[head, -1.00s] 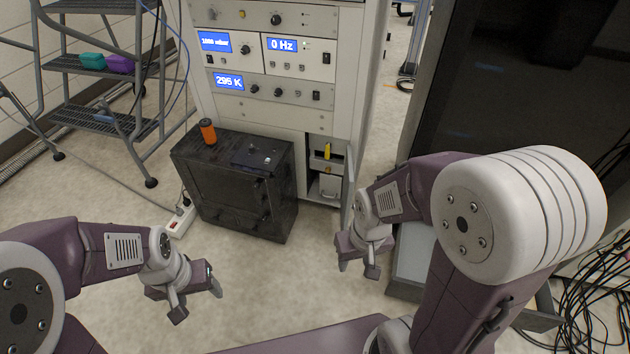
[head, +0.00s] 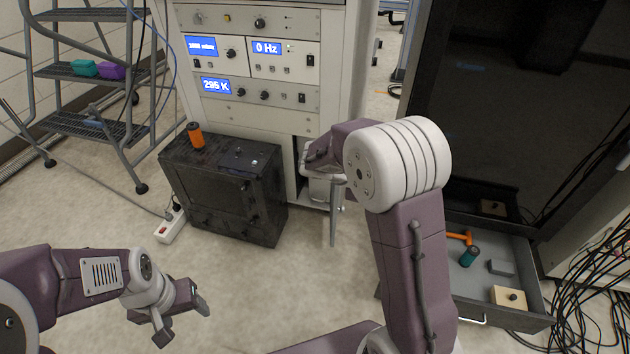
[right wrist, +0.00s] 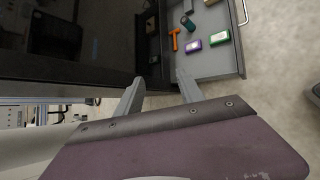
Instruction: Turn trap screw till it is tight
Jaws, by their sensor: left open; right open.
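I cannot pick out a trap screw for certain in either view. A low compartment in the instrument rack (head: 270,115) is largely hidden behind my right arm; part of a whitish box (head: 319,188) shows inside it. My left gripper (head: 182,314) is open and empty above the floor at the lower left.
An open grey drawer (head: 456,305) holds an orange tool (head: 459,238), teal cylinder (head: 469,256) and small blocks. A black box (head: 225,205) bears an orange cylinder (head: 196,135). Floor before it is clear.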

